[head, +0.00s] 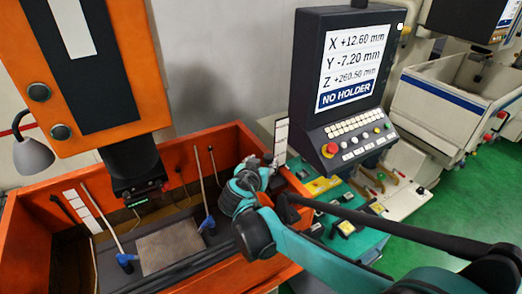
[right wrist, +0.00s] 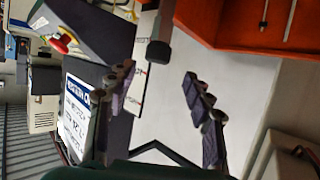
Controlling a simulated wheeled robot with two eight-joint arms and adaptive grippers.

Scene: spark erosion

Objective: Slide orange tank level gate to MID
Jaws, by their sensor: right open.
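The orange tank (head: 232,136) stands at the left in the head view, and its orange wall (right wrist: 230,28) shows at the top of the right wrist view. A white marked strip (head: 281,138) stands upright at the tank's right end. In the right wrist view a dark block-shaped handle (right wrist: 158,52) on a dark stem lies beside a pale strip with red marks (right wrist: 142,80). I cannot read its labels. My right gripper (head: 262,168) is at the tank's right end, beside the strip. Its fingers (right wrist: 158,80) are open, with the handle ahead between them, apparently untouched. My left gripper is out of view.
A control console with a screen (head: 350,65) reading NO HOLDER hangs to the right of the tank. Inside the tank are a grey block (head: 170,248) and blue-based rods (head: 207,222). A teal bench (head: 350,240) with small items lies below the console. A lamp (head: 33,152) stands at left.

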